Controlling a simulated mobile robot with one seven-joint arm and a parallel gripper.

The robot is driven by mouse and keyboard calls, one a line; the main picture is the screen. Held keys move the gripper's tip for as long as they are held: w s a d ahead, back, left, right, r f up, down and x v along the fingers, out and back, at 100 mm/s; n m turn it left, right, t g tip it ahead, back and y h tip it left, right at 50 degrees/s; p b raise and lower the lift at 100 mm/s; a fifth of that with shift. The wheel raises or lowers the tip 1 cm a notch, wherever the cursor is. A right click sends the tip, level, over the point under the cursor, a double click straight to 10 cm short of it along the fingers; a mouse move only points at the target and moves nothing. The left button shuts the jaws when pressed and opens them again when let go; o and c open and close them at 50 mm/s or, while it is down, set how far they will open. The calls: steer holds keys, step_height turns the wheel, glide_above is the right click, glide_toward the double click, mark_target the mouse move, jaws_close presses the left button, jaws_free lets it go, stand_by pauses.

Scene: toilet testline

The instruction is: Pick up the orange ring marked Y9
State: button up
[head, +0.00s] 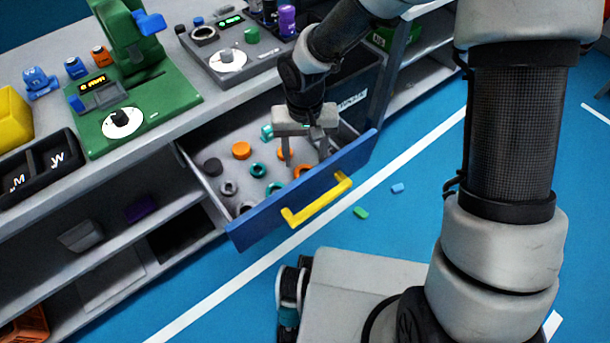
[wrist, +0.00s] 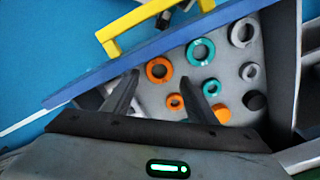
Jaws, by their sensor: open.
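A larger orange ring (wrist: 149,72) lies flat in the open drawer, seen between my fingertips in the wrist view. A smaller orange ring (wrist: 168,102) lies behind it, also between the fingers. No Y9 mark is legible on either. In the head view an orange ring (head: 301,170) shows partly by the fingers near the drawer's front. My gripper (head: 305,163) is open and points down over the drawer; it also shows in the wrist view (wrist: 162,79). No ring is held, and the fingertips' height above the drawer floor cannot be told.
The drawer has a blue front (head: 249,232) with a yellow handle (head: 317,200). Teal rings (wrist: 190,52), grey rings (wrist: 232,33) and a solid orange piece (head: 241,150) lie around. A green machine (head: 135,112) stands on the worktop above. Small blocks lie on the blue floor.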

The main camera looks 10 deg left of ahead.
mark_target(305, 170)
step_height(305, 170, down, 6)
steer(key=shift+f+b, duration=0.1)
steer(key=shift+b, duration=0.85)
steer(key=c, duration=0.8)
